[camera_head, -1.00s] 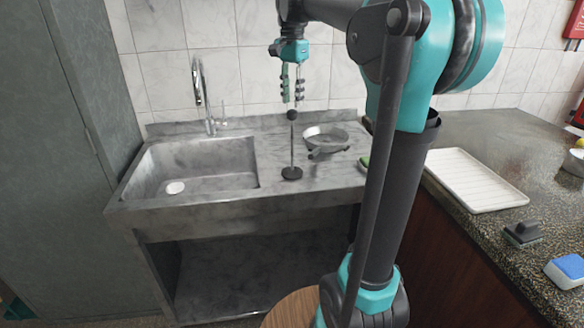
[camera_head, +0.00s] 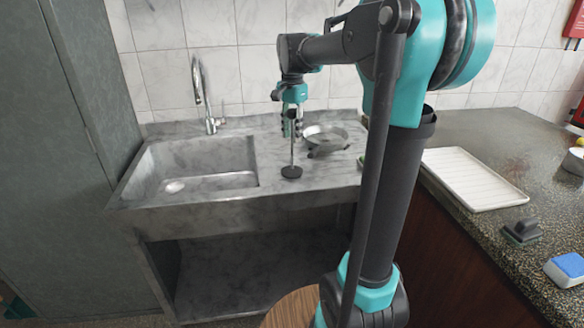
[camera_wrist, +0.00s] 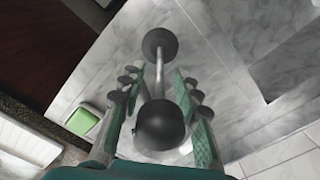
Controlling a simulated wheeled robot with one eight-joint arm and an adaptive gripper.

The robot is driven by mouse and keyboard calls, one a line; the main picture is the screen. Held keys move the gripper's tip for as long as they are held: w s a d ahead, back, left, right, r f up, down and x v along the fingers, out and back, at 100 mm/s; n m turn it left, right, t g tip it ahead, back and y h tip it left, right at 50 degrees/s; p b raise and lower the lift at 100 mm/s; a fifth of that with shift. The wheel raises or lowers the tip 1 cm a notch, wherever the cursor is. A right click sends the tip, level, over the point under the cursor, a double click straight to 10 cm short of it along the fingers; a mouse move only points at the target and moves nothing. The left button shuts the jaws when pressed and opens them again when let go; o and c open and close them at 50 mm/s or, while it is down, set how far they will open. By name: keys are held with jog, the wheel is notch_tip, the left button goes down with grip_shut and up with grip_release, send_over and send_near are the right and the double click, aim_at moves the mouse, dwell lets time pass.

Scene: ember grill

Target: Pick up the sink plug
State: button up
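The sink plug (camera_head: 291,171) stands upright on the counter right of the basin: a dark round base, a thin metal rod and a dark ball knob. In the wrist view the knob (camera_wrist: 160,125) is closest to the camera, with the base (camera_wrist: 160,43) beyond it. My gripper (camera_head: 292,132) points down over the plug. In the wrist view its two fingers (camera_wrist: 158,85) are apart, one on each side of the knob and upper rod. I cannot tell whether either finger touches the knob. The gripper hides the knob in the head view.
The sink basin (camera_head: 205,182) is left of the plug, with a tall faucet (camera_head: 203,100) behind. A metal bowl (camera_head: 325,138) stands close on the plug's right. A green sponge (camera_wrist: 82,121) lies nearby. A white tray (camera_head: 474,180) is on the right counter.

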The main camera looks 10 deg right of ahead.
grip_shut()
jog(key=shift+r, duration=0.1)
dwell(0.6)
